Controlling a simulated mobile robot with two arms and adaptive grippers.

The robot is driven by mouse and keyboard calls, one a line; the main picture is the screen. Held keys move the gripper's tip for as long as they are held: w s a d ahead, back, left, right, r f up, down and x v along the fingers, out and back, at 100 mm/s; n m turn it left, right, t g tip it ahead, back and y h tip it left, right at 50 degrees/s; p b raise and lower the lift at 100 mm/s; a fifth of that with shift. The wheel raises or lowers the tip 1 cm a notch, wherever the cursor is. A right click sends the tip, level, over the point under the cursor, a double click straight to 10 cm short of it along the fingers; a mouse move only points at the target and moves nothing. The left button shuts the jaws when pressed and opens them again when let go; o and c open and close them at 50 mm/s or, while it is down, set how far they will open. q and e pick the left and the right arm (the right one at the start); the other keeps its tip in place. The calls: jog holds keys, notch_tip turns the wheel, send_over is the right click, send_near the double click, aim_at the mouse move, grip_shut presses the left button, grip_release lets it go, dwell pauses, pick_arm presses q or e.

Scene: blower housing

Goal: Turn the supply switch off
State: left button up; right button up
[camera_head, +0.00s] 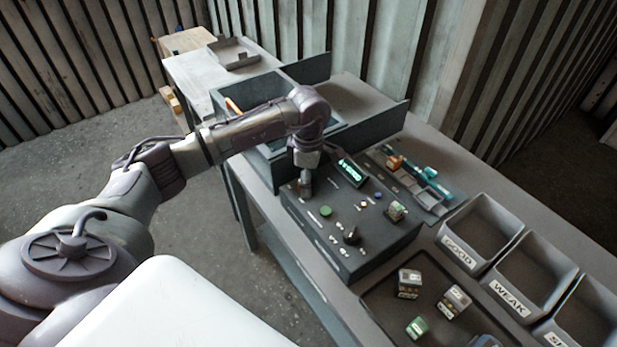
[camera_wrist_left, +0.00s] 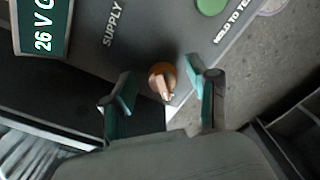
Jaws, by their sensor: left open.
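The supply switch (camera_wrist_left: 162,78) is a small copper-orange knob with a lever, beside the printed word SUPPLY on the dark control box (camera_head: 345,262). In the head view the switch is hidden behind my left gripper (camera_head: 305,188), which points down over the box's left back corner. In the wrist view the left gripper (camera_wrist_left: 163,88) is open, with one teal-padded finger on each side of the switch. A gap shows on both sides; I cannot tell its height above the panel. My right gripper is not in view.
The box carries a green button (camera_head: 325,211), a black knob (camera_head: 351,235) and a small block (camera_head: 397,210). Grey bins (camera_head: 480,228), labelled GOOD and WEAK, stand at right. A dark tray (camera_head: 385,310) with several small blocks lies in front. A walled bin (camera_head: 262,88) stands behind.

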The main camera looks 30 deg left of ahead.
pick_arm(q)
jog(key=shift+f, duration=0.55)
grip_shut()
